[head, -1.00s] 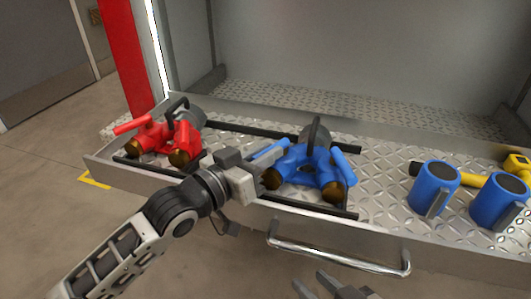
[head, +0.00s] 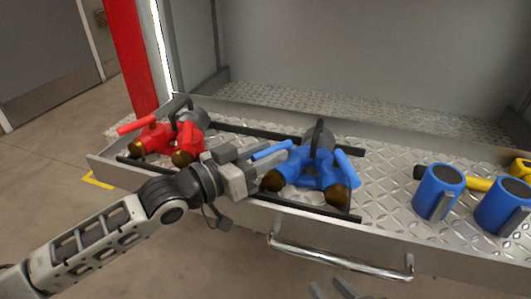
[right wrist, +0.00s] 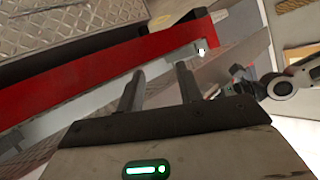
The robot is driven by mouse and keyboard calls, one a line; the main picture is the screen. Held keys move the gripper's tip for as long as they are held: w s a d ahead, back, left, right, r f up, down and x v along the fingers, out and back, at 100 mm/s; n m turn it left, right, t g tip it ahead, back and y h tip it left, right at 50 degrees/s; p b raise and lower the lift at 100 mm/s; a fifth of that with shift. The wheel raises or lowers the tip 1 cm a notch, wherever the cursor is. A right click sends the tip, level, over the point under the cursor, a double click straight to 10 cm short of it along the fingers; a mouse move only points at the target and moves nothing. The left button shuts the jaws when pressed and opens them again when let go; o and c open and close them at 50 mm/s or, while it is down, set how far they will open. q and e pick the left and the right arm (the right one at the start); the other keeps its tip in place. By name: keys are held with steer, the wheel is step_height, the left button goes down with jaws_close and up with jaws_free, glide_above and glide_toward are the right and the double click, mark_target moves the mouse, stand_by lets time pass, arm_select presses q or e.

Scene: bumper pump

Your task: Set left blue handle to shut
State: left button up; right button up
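The blue pump fitting (head: 310,172) lies in the tray, with brass-coloured ends towards me. Its left blue handle (head: 272,150) is a bar slanting up to the right; its right blue handle (head: 348,168) slants down to the right. My left gripper (head: 259,157) is at the free left end of the left handle. Its two fingers look apart, one on the far side and one on the near side of that end; contact cannot be made out. My right gripper (head: 332,292) is low at the bottom edge; the right wrist view shows its fingers (right wrist: 160,80) apart and empty.
A red fitting (head: 170,140) with red handles lies left of my left gripper. Two blue cylinders with grey handles (head: 438,192) (head: 503,205) and a yellow tool (head: 480,184) lie on the right. A bar handle (head: 340,265) runs along the tray's front.

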arm_select(q)
steer(key=shift+a, duration=0.1)
